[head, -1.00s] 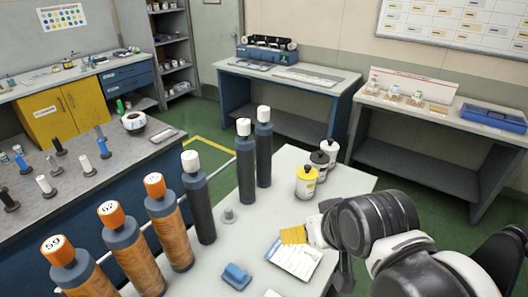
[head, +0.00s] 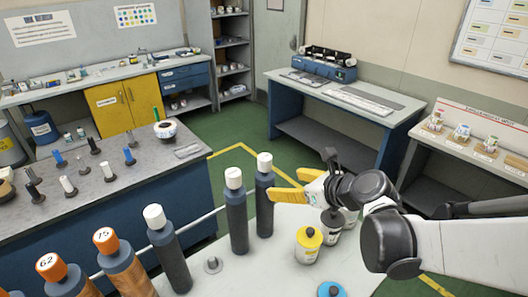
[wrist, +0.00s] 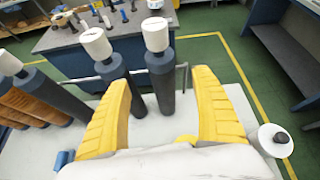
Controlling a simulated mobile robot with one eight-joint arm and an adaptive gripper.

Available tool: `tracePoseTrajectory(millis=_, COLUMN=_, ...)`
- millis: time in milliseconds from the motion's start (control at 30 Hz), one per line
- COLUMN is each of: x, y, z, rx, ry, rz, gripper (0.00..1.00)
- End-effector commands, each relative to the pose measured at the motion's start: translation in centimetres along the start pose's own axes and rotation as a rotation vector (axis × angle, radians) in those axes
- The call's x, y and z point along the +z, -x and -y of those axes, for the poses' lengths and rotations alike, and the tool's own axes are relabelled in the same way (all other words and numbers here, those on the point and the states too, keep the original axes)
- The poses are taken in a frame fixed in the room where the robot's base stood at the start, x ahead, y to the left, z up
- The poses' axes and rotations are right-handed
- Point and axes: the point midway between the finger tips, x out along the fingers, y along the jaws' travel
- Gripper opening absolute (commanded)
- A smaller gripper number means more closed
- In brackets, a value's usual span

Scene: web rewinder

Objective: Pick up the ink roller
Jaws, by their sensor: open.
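Several upright rollers stand in a row on the white table; which one is the ink roller is not marked. Dark rollers with white caps stand at the far end, the last one (head: 265,207) beside another (head: 237,220) and a nearer one (head: 170,257). My gripper (head: 287,184) is open and empty, its yellow fingers pointing left at the last roller. In the wrist view that roller (wrist: 163,88) appears between the spread fingers of my gripper (wrist: 162,78); the other roller (wrist: 119,72) is partly behind the left finger. Contact cannot be told.
Orange-capped copper rollers (head: 124,268) stand nearer on the left. A yellow pot (head: 308,245) and further pots stand under my wrist. A thin rail (head: 208,217) runs behind the row. A grey workbench (head: 180,150) lies beyond, with green floor between.

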Motion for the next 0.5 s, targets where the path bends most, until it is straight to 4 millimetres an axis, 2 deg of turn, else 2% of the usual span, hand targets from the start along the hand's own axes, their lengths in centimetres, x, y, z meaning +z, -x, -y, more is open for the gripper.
tracePoseTrajectory(millis=100, x=0.1, y=-1.1, z=0.2, rx=0.003, ry=-0.058, rz=0.013, gripper=0.75)
tracePoseTrajectory(millis=300, x=0.0, y=-4.5, z=0.1, rx=0.004, ry=-0.061, rz=0.013, gripper=0.75)
tracePoseTrajectory(millis=500, x=0.1, y=-6.1, z=0.1, rx=0.003, ry=-0.06, rz=0.013, gripper=0.75)
